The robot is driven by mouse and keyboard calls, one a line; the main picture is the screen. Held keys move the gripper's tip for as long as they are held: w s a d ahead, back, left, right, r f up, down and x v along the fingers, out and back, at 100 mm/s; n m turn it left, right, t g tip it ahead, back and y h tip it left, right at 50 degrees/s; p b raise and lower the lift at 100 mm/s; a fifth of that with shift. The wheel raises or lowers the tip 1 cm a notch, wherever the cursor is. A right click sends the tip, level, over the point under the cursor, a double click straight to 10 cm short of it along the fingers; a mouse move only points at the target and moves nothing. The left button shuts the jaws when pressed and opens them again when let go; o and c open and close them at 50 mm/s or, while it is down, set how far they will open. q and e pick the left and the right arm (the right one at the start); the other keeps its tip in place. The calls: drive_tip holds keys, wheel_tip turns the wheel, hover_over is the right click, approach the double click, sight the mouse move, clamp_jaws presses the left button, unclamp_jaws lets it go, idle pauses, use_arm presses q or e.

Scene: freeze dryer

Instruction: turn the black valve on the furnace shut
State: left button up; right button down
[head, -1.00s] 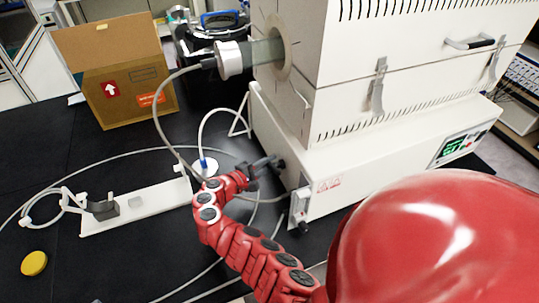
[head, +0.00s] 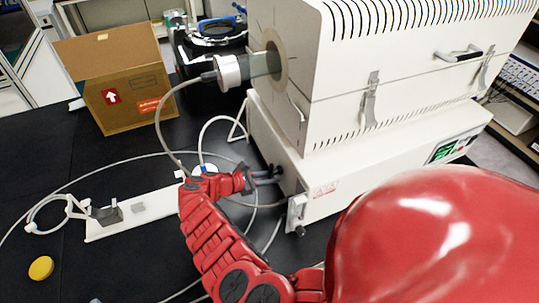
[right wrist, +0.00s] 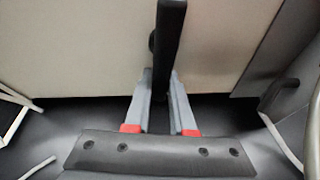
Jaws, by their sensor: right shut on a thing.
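The furnace (head: 400,130) is a large white box with a vented lid on the right of the head view. The black valve (head: 277,169) is small and sits low on its left end face, partly hidden by my gripper. My right gripper (head: 262,177) reaches the valve from the left. In the right wrist view, the valve's long black bar (right wrist: 169,35) stands nearly upright against the pale panel. The right gripper (right wrist: 160,85) is shut on it, with one grey finger on each side. My left gripper is not in view.
A white board with a small holder (head: 150,208) lies left of my right arm. A cardboard box (head: 125,100) stands behind it. Thin hoses (head: 125,158) loop over the black table. A yellow disc (head: 41,268) lies at front left.

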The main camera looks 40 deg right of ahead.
drive_tip(key=shift+s+n+g+b, duration=0.3)
drive_tip(key=shift+n+g+b, duration=0.1)
drive_tip(key=shift+n, duration=0.3)
drive_tip(key=c, duration=0.8)
unclamp_jaws()
drive_tip(key=shift+o, duration=0.2)
drive_tip(key=b+v, duration=0.5)
drive_tip(key=v, duration=1.2)
drive_tip(key=shift+w+r, duration=0.15)
drive_tip(key=shift+r, duration=0.1)
